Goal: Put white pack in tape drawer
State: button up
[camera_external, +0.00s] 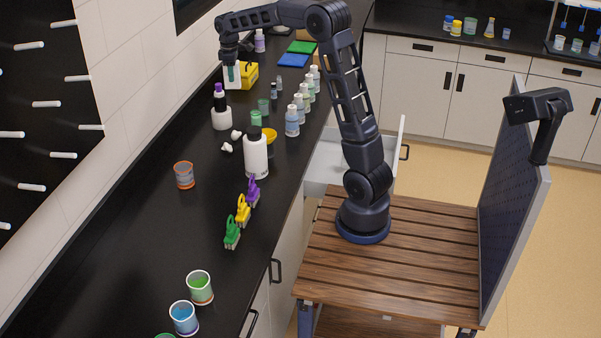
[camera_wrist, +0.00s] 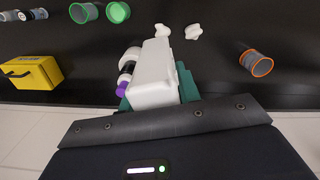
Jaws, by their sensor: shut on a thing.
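My gripper (camera_external: 231,68) is at the back left, above the black counter near the wall. It is shut on a white pack (camera_external: 233,83), which hangs below the fingers. In the wrist view the white pack (camera_wrist: 153,72) sits between the green fingertips of my gripper (camera_wrist: 155,95). A white drawer (camera_external: 326,166) stands open under the counter's front, behind my arm's base. My arm hides part of it, and I cannot read any label on it.
A yellow box (camera_external: 248,75) is close beside the pack. White bottles with purple and black caps (camera_external: 221,112) stand just in front. A row of small bottles (camera_external: 299,108) lines the counter edge.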

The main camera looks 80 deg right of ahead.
jog(key=s+d+m, duration=0.6)
jog(key=s+d, duration=1.6)
jog(key=s, duration=0.2)
jog(key=s+d+m, duration=0.2)
jog(key=s+d, duration=0.1)
jog(key=s, duration=0.8)
jog(key=s+d+m, duration=0.2)
jog(key=s, duration=0.9)
jog(key=s+d+m, duration=0.2)
jog(key=s+d, duration=0.1)
jog(key=s, duration=0.8)
jog(key=f, duration=4.7)
jog(key=shift+s+f, duration=0.25)
jog(key=shift+f, duration=0.1)
jog(key=shift+f, duration=0.1)
jog(key=o, duration=1.1)
jog(key=shift+c, duration=0.2)
